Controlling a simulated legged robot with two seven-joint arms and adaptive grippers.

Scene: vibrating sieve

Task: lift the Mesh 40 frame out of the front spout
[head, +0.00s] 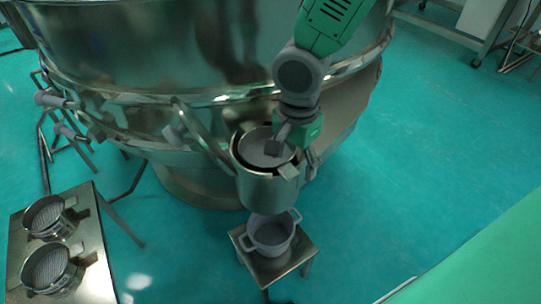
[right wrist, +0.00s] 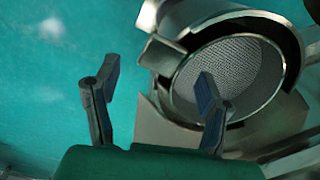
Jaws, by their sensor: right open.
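The front spout (head: 268,190) is an open metal cylinder on the front of the sieve. A round frame with grey mesh (head: 258,150) sits inside its mouth; I take it as the Mesh 40 frame, though no label is readable. The mesh also shows in the right wrist view (right wrist: 232,78), ringed by a metal rim. My right gripper (head: 287,140) is over the spout's right side and hides part of the frame. In the right wrist view my right gripper (right wrist: 157,84) has its fingers apart with nothing between them; one finger overlaps the mesh. My left gripper is not in view.
The large metal sieve body (head: 150,60) stands behind the spout. A pot with two handles (head: 271,238) stands on a small stand (head: 292,262) below the spout. A metal table (head: 92,240) at the left holds two round sieve frames (head: 48,268).

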